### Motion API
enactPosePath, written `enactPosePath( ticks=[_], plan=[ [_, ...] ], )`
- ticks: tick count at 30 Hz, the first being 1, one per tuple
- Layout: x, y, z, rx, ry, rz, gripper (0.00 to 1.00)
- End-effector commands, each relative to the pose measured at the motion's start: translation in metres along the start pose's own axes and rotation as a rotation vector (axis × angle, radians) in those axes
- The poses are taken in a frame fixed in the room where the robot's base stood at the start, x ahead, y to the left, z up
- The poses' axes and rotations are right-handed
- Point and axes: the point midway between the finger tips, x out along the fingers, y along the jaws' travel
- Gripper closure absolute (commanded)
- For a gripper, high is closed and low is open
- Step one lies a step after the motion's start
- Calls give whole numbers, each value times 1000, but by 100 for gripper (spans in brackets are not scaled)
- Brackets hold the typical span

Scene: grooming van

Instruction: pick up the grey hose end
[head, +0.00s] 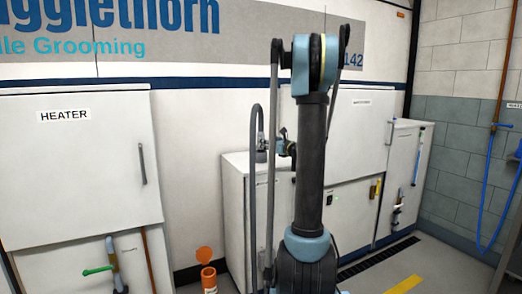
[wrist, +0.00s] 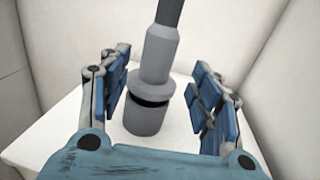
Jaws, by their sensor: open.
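The grey hose end (wrist: 158,55) stands upright, slightly tilted, in the wrist view, with the darker hose rising out of the top of the picture. Its collar sits over a short grey cylinder (wrist: 144,117) on a white surface, with a dark band between them. My gripper (wrist: 162,80) is open, with one blue-padded finger on each side of the hose end and a visible gap to both. In the head view the hose end (head: 261,152) shows small above a white cabinet, with my gripper (head: 284,145) just right of it. My arm hides part of this area.
The white cabinet (head: 234,190) has a flat top with walls close behind. A heater cabinet (head: 75,150) stands at the left. An orange pipe stub (head: 208,278) rises from the floor. Pipes and valves (head: 398,205) are on the right cabinet. A blue hose (head: 486,190) hangs at far right.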

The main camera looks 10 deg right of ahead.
Motion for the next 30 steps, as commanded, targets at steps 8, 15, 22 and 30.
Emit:
enactPosePath(
  ticks=[8,15,22,30],
  plan=[
    [14,1,0,0,0,1,42],
    [42,4,1,0,0,2,42],
    [63,3,1,-1,0,0,42],
    [62,3,1,-1,0,0,63]
  ],
)
